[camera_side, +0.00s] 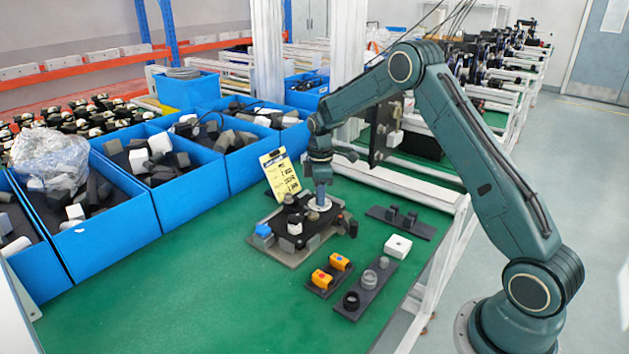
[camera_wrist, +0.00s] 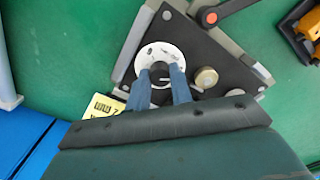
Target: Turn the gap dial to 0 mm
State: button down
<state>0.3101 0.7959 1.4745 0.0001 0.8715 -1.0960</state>
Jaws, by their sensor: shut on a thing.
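The gap dial is a white disc (camera_wrist: 161,58) with dark marks around a black knob (camera_wrist: 160,74), on a dark fixture plate. Its scale is too small to read. My gripper (camera_wrist: 162,75) points down over the dial, its two blue fingers shut on the knob, one on each side. In the side view my gripper (camera_side: 320,196) stands upright over the white dial disc (camera_side: 320,204), hiding the knob. A yellow card (camera_side: 280,174) with dark writing stands behind the fixture; I cannot read its text.
In front are two orange-topped switches (camera_side: 330,274), a dark tray of round parts (camera_side: 362,292) and a white block (camera_side: 398,246). Blue bins (camera_side: 110,225) line the left. The front green bench is clear.

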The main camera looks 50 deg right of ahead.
dwell(0.4)
jog(key=c, duration=1.2)
grip_release()
jog(key=shift+c, duration=0.2)
notch_tip(320, 180, up, 14)
